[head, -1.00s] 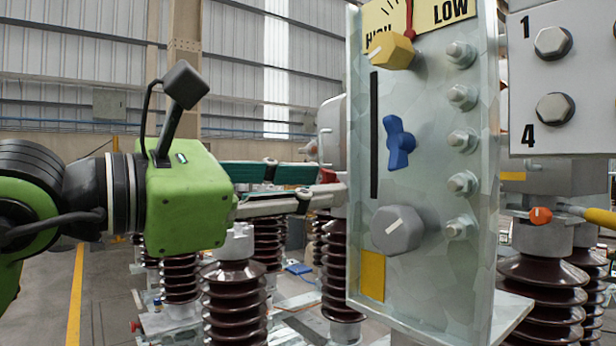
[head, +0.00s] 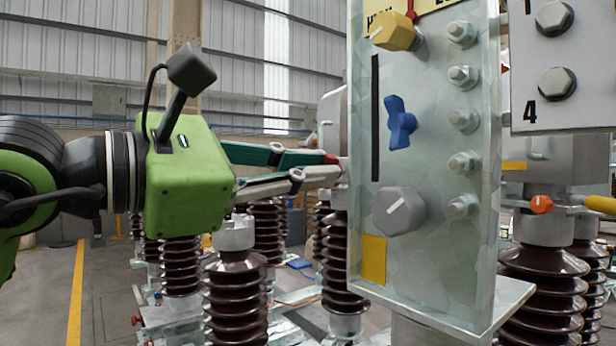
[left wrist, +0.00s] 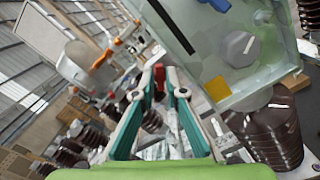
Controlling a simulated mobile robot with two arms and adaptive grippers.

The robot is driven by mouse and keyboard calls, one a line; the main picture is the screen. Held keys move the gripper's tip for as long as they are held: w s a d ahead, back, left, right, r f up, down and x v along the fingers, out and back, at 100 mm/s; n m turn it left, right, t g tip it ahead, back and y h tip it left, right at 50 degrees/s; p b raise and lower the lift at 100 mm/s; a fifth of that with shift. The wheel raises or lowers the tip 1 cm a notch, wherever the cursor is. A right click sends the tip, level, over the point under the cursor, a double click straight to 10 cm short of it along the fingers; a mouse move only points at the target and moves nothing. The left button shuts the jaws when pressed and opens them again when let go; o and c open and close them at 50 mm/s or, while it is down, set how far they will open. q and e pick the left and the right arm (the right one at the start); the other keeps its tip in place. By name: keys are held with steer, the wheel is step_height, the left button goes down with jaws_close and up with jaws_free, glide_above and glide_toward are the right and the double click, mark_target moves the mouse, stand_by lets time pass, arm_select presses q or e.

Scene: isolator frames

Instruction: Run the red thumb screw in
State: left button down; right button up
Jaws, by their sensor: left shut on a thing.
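The red thumb screw (head: 331,158) shows as a small patch of red at my fingertips, by the left edge of the upright metal panel (head: 365,210). My left gripper (head: 334,165) reaches in from the left and is shut on it. Both fingers converge on red in the left wrist view too, where the gripper (left wrist: 159,76) is in the middle. The fingers hide most of the screw, and I cannot tell how deep it sits. My right gripper is not in view.
The panel carries a yellow knob (head: 394,31), a blue wing knob (head: 400,122), a grey knob (head: 399,211) and several bolts. A numbered plate (head: 562,60) and an orange-handled part (head: 541,204) stand right. Brown insulators (head: 235,300) stand below my arm.

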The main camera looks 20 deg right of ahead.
arm_select(q)
steer(key=shift+w+f+m+b, duration=0.15)
steer(key=shift+m+b, duration=0.1)
steer(key=shift+m, duration=4.2)
steer(key=shift+s+f+m+b, duration=0.1)
steer(key=shift+f+m+b, duration=0.15)
steer(key=shift+m, duration=4.25)
steer(key=shift+w+f+m+b, duration=0.1)
steer(key=shift+m+b, duration=0.2)
steer(key=shift+m, duration=4.15)
steer(key=c, duration=2.1)
jaws_free()
steer(key=shift+r, duration=0.1)
